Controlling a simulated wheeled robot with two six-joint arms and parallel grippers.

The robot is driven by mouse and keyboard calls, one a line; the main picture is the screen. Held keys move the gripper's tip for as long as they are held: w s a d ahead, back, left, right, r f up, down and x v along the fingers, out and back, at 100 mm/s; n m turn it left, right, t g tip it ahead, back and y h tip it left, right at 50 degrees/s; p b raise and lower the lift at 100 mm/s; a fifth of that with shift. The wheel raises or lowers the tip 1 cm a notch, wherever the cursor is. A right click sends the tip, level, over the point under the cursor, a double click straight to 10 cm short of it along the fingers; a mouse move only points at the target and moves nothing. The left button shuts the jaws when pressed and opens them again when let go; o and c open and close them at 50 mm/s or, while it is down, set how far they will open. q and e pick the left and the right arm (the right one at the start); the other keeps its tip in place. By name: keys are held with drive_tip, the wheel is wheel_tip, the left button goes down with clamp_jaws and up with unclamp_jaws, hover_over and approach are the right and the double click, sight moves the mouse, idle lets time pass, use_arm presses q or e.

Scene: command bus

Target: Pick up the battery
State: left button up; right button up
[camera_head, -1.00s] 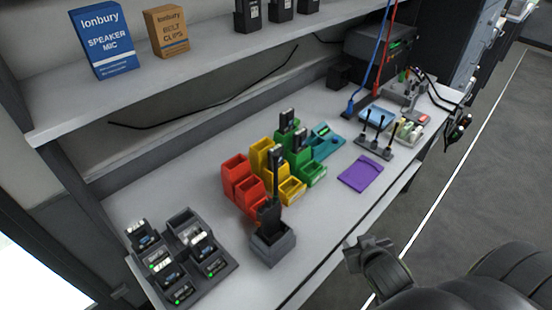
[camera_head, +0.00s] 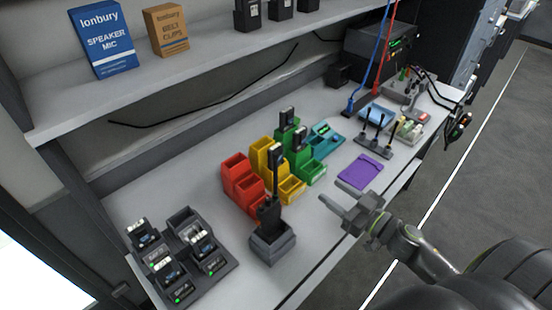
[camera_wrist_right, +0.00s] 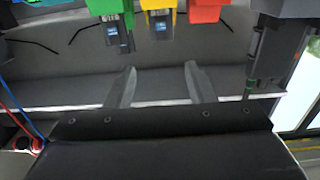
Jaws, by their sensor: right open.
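Several dark batteries with blue labels stand in the black charger (camera_head: 225,285) at the lower left of the head view; one battery (camera_head: 170,272) is near its front. Similar dark blocks stand in the coloured bins; one block (camera_head: 286,118) is in a rear green bin. In the right wrist view, a blue-labelled block (camera_wrist_right: 113,33) shows at the green bin and another (camera_wrist_right: 160,22) at the yellow bin. I cannot tell which is the task's battery. My right gripper (camera_head: 334,203) is open and empty at the bench's front edge, its fingers also in the wrist view (camera_wrist_right: 160,72).
A dark radio (camera_head: 269,212) stands upright in a grey holder (camera_head: 272,246) before the red bins (camera_head: 236,177). A purple pad (camera_head: 361,172) lies beyond my right gripper. A shelf with boxes overhangs the bench's back. Bare bench top lies between holder and pad.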

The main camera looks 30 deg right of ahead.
drive_tip(key=w, duration=0.1)
drive_tip(key=p, duration=0.4)
approach(280, 156)
drive_tip(key=w, duration=0.1)
drive_tip(key=shift+x, duration=3.5)
drive_tip(key=shift+s+a, duration=0.15)
drive_tip(key=shift+s, duration=0.05)
drive_tip(key=shift+c, duration=0.6)
clamp_jaws()
